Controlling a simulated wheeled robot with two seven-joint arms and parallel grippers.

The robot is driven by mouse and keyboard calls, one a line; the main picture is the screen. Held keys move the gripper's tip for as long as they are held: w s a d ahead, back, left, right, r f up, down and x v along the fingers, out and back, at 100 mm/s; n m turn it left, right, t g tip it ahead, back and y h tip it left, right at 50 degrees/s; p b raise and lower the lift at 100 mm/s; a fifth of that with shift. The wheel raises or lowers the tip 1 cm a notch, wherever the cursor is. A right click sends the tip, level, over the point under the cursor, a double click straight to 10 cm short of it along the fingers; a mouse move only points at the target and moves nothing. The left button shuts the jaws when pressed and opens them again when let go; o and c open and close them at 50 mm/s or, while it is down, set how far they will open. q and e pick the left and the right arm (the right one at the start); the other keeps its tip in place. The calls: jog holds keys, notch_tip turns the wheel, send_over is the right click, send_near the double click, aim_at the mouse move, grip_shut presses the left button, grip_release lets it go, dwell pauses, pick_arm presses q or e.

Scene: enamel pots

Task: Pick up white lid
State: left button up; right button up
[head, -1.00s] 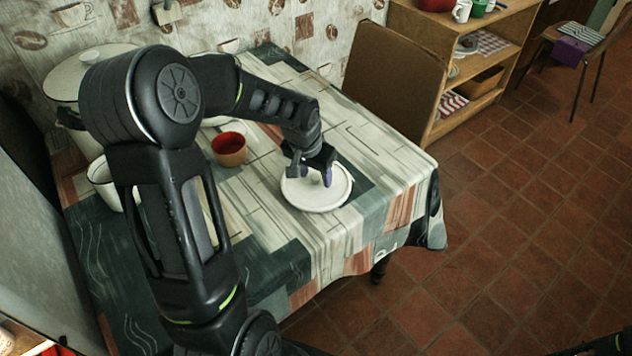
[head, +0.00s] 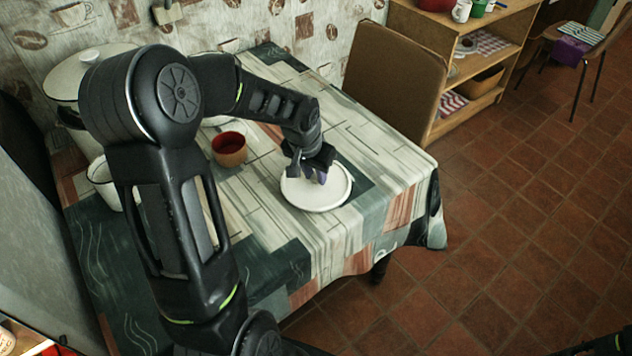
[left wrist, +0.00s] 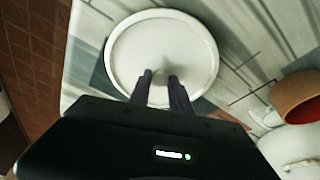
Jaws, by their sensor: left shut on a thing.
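The white lid (head: 322,196) is round with a raised rim and lies on the patterned tablecloth near the table's right side. It also shows in the left wrist view (left wrist: 190,50). My left gripper (head: 315,178) is over the middle of the lid, its fingers pointing down. In the left wrist view, the fingertips (left wrist: 160,75) are close together at the lid's centre. The gripper is shut on the lid's knob, which is mostly hidden between the fingers. The lid appears to rest flat on the cloth. My right gripper is not clearly in view.
A red-and-orange bowl (head: 230,149) stands left of the lid. A large white pot (head: 75,82) and a smaller white pot (head: 103,183) stand at the table's left. A brown chair (head: 393,82) is against the far side. The cloth right of the lid is clear.

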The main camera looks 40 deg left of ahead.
aim_at(315, 177)
pick_arm(q)
grip_shut()
notch_tip(315, 177, up, 10)
dwell(0.6)
jog(key=shift+d, duration=0.1)
dwell(0.4)
